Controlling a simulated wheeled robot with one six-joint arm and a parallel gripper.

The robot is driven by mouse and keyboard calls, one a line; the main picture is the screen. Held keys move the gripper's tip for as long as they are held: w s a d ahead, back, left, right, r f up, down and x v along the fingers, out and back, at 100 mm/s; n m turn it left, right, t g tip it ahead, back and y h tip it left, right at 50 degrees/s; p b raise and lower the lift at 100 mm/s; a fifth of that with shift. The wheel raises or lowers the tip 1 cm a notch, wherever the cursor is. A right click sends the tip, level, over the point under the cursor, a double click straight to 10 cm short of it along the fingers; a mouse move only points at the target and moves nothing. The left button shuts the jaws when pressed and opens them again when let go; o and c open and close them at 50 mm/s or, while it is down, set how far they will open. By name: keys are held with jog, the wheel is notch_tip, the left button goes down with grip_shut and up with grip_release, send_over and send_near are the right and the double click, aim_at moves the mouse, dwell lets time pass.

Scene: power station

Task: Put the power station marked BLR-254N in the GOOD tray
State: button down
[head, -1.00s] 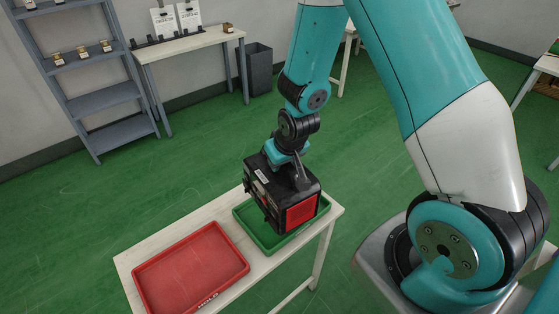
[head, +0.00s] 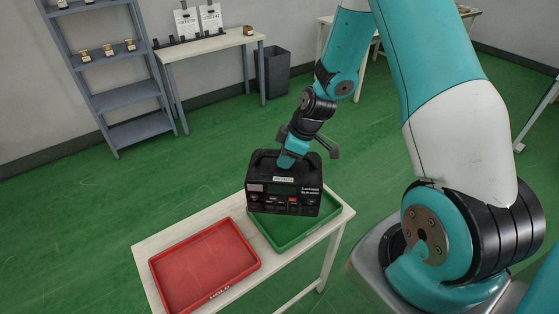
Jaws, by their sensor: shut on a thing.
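A black power station (head: 284,192) hangs upright from my gripper (head: 288,157), its front panel facing the camera. The white label on its top edge is too small to read surely. My gripper is shut on its top handle. The power station is over the green tray (head: 300,238) on the white table and hides the tray's back part. I cannot tell whether its bottom touches the tray. A red tray (head: 204,264) lies empty to the left on the same table.
The white table (head: 160,241) has narrow bare edges around the trays. Behind stand a grey shelf (head: 118,98) with small items, a side table (head: 207,47) with two sheets on it, and a dark bin (head: 272,70). Green floor (head: 200,165) lies open between.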

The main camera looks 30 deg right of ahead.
jog(key=n, duration=0.1)
jog(key=d+r+n+g, duration=0.1)
jog(key=n, duration=0.1)
jog(key=d+r+n, duration=0.1)
jog(key=n, duration=0.1)
jog(key=shift+d+g+y, duration=0.15)
jog(key=shift+g+y, duration=0.15)
jog(key=shift+y, duration=0.1)
jog(key=n, duration=0.1)
jog(key=d+r+n+g, duration=0.1)
jog(key=n, duration=0.1)
jog(key=shift+s+d+r+p, duration=0.1)
jog(key=shift+s+d+p, duration=0.05)
jog(key=shift+d+p, duration=0.15)
jog(key=shift+f+b, duration=3.85)
jog(key=shift+f, duration=1.65)
jog(key=shift+f+b, duration=0.4)
jog(key=shift+f, duration=0.05)
